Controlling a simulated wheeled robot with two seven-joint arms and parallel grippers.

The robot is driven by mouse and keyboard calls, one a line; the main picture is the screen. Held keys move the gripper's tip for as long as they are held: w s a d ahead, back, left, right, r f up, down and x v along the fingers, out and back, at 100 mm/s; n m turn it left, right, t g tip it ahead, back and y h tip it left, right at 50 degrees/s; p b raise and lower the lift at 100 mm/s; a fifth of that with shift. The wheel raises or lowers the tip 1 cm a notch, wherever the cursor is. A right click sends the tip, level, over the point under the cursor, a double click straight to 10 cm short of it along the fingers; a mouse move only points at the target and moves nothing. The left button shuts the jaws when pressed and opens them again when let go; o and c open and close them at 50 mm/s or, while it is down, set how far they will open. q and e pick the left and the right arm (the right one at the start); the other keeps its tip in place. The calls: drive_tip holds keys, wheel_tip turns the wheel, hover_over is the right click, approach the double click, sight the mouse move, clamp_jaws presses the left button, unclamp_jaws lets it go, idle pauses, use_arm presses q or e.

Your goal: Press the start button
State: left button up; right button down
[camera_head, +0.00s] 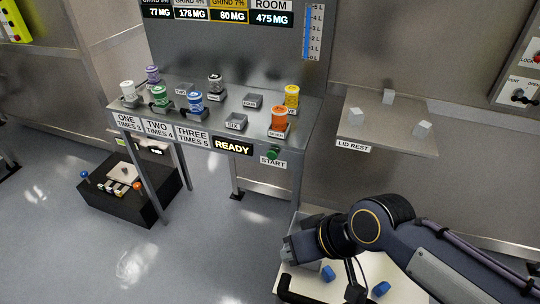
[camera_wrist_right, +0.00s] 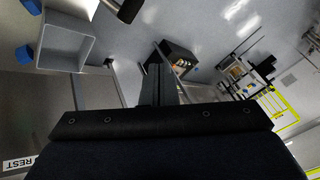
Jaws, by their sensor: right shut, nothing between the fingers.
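The green start button (camera_head: 272,153) is on the front edge of the metal bench, at its right end, just above the START label (camera_head: 272,162). A lit READY display (camera_head: 233,147) is left of it. My right gripper (camera_head: 288,250) is low in the head view, below the button and clearly apart from it. In the right wrist view its dark fingers (camera_wrist_right: 160,85) are together with nothing between them. I cannot make out the button in the wrist view. My left gripper is in neither view.
Several coloured jars, including an orange one (camera_head: 279,118), stand on the bench. The lid rest shelf (camera_head: 385,135) is at right. A pale table (camera_head: 310,287) with blue pieces (camera_head: 328,273) lies under my right arm. A black box (camera_head: 125,195) sits on the floor at left.

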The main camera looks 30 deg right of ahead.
sight(272, 157)
drive_tip(key=w+d+f+n+h+b, duration=0.1)
drive_tip(key=w+d+n, duration=0.3)
drive_tip(key=w, duration=1)
drive_tip(key=w+d+f+n+t+h+b, duration=0.1)
drive_tip(key=w+d+f+n+h, duration=0.3)
drive_tip(key=w+d, duration=0.5)
drive_tip(key=w+b, duration=0.1)
drive_tip(key=w, duration=0.5)
drive_tip(key=shift+d+f+t, duration=0.15)
drive_tip(key=shift+d+t, duration=0.1)
drive_tip(key=shift+t, duration=0.05)
drive_tip(key=shift+w+d+f+p, duration=0.2)
drive_tip(key=shift+w+d+f, duration=0.5)
drive_tip(key=shift+w+f, duration=0.7)
drive_tip(key=shift+w+d+f+p, duration=0.2)
drive_tip(key=shift+w+d+f, duration=0.45)
drive_tip(key=shift+w+f, duration=0.7)
drive_tip(key=shift+w+d+f+p, duration=0.2)
drive_tip(key=shift+w+d+f, duration=0.5)
drive_tip(key=shift+w+f, duration=0.65)
drive_tip(key=shift+r, duration=0.1)
